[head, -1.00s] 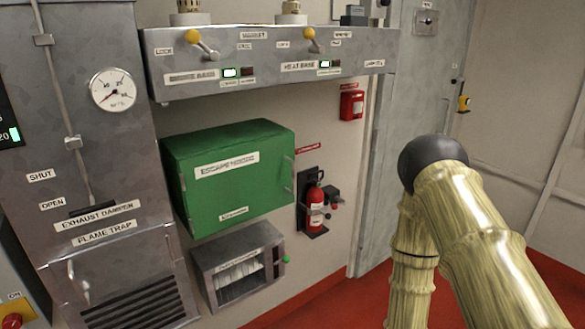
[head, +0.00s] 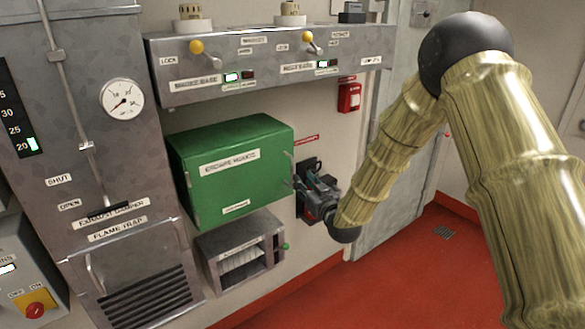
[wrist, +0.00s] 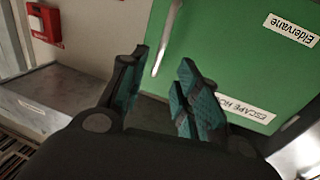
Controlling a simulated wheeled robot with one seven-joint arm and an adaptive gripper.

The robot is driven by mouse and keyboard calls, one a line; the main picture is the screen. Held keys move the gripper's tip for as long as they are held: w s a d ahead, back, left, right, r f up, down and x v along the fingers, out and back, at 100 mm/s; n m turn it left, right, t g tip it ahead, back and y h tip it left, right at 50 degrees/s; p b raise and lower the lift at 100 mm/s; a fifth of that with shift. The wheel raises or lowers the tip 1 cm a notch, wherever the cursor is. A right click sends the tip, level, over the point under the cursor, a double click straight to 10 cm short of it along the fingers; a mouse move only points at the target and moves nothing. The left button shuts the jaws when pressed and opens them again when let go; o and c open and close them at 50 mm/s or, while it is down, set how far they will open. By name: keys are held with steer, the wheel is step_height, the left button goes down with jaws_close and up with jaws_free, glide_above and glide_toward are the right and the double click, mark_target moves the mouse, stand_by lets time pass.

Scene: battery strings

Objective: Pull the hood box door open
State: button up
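The green hood box (head: 225,190), labelled as escape hoods, hangs on the wall with its door shut. Its thin metal handle (head: 290,172) is at the right edge of the front. My gripper (head: 297,184) is just right of that edge, close to the handle. In the wrist view the box's green door (wrist: 235,55) appears upside down, with the handle (wrist: 167,38) just beyond the fingertips. My gripper (wrist: 163,62) is open there, its teal-padded fingers apart and nothing between them. I cannot tell whether a finger touches the handle.
A grey switch panel (head: 265,88) is above the box, and a small open-fronted grey box (head: 215,268) is below it. A red call point (head: 349,97) is on the wall to the right. The extinguisher is mostly hidden behind my gripper. Red floor (head: 420,285) is clear at right.

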steer(key=p, duration=0.3)
glide_above(292, 186)
steer(key=shift+w+f, duration=0.1)
steer(key=shift+w, duration=0.2)
jaws_close()
